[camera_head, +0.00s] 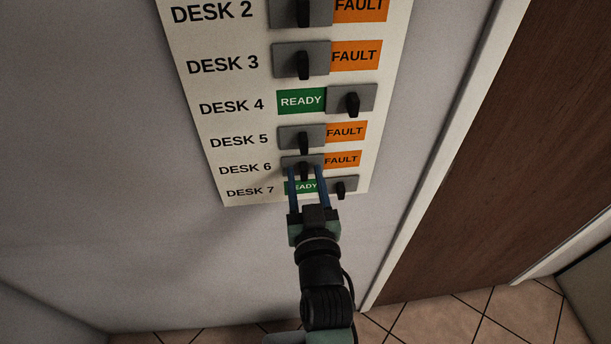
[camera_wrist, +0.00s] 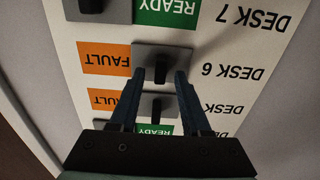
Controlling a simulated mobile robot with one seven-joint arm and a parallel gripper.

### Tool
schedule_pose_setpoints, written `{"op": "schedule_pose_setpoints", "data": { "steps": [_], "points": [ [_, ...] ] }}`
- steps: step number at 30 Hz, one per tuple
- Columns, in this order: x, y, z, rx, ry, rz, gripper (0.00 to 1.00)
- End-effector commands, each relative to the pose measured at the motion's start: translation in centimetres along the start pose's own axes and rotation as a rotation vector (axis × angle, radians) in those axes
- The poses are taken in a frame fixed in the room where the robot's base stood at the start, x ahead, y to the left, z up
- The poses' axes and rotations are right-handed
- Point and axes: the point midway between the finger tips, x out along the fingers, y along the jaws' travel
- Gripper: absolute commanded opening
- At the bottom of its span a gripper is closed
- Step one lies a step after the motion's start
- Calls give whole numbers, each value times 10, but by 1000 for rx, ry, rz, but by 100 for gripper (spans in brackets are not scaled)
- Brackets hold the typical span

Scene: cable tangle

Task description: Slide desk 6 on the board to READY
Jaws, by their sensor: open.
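The desk 6 slider is a grey plate (camera_head: 290,161) with a black knob (camera_head: 303,171). It sits at the left end of its row, beside the DESK 6 label, with orange FAULT (camera_head: 343,159) uncovered on its right. My gripper (camera_head: 306,170) is open, its two blue fingers reaching up to the knob from below. The wrist view shows the board upside down. There the desk 6 plate (camera_wrist: 180,55) and knob (camera_wrist: 160,68) lie between and just beyond the open fingertips (camera_wrist: 160,74). I cannot tell whether either finger touches the knob.
The white board (camera_head: 228,125) hangs on a grey wall. Desk 5's slider (camera_head: 290,134) is close above and shows FAULT. Desk 7's slider (camera_head: 347,184) is close below, on the right, and shows READY. A brown door (camera_head: 510,150) stands to the right.

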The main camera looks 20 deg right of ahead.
Motion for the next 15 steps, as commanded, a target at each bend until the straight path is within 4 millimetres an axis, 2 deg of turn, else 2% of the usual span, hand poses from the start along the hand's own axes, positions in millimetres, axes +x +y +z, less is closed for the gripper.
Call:
{"op": "schedule_pose_setpoints", "data": {
  "steps": [6,8,14,15],
  "points": [
    [0,0,0,0,0,0,48],
    [0,0,0,0,0,0,38],
    [0,0,0,0,0,0,2],
    [0,0,0,0,0,0,0]
  ]
}}
